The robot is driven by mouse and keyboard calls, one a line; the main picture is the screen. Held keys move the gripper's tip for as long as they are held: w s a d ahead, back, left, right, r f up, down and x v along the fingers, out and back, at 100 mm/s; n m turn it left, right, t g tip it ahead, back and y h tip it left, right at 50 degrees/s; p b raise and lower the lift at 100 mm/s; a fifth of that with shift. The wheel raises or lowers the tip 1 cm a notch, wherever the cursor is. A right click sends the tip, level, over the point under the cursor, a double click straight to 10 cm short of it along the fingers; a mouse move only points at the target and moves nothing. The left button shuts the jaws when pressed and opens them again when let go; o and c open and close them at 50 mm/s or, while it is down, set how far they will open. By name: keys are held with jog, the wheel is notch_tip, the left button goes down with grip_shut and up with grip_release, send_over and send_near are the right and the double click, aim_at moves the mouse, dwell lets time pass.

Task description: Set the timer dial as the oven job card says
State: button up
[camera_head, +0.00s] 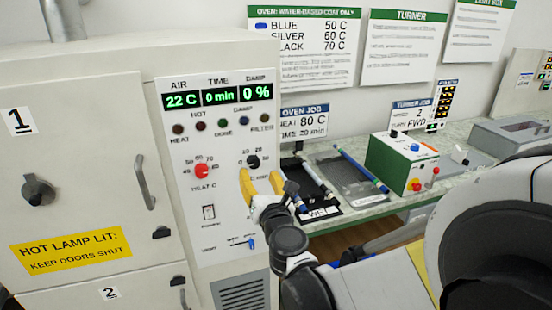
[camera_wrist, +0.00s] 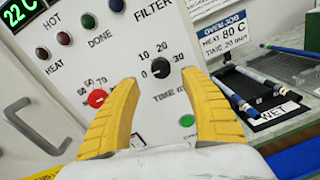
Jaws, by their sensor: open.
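The black timer dial (camera_head: 253,161) is on the white oven control panel, with marks 0, 10, 20 and 30 around it. In the wrist view the timer dial (camera_wrist: 161,68) shows between and beyond my fingertips, its pointer near the 0 side. My gripper (camera_head: 262,178) is open, its yellow fingers just below the dial and apart from it. The oven job card (camera_head: 304,122) reads heat 80 C and time 20 min; it also shows in the wrist view (camera_wrist: 225,35). The oven display (camera_head: 217,95) reads air 22 C, time 0 min, damp 0 %.
The red heat dial (camera_head: 201,171) is left of the timer dial. A rocker switch (camera_head: 209,212) and a slider (camera_head: 243,241) sit below. A black tray (camera_head: 318,207) marked WET and a green turner box (camera_head: 400,162) stand on the bench at right.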

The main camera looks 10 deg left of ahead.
aim_at(255, 164)
jog(key=b+x, duration=0.1)
jog(key=x, duration=0.5)
jog(key=shift+w+a, duration=0.15)
jog(key=shift+w, duration=0.15)
grip_shut()
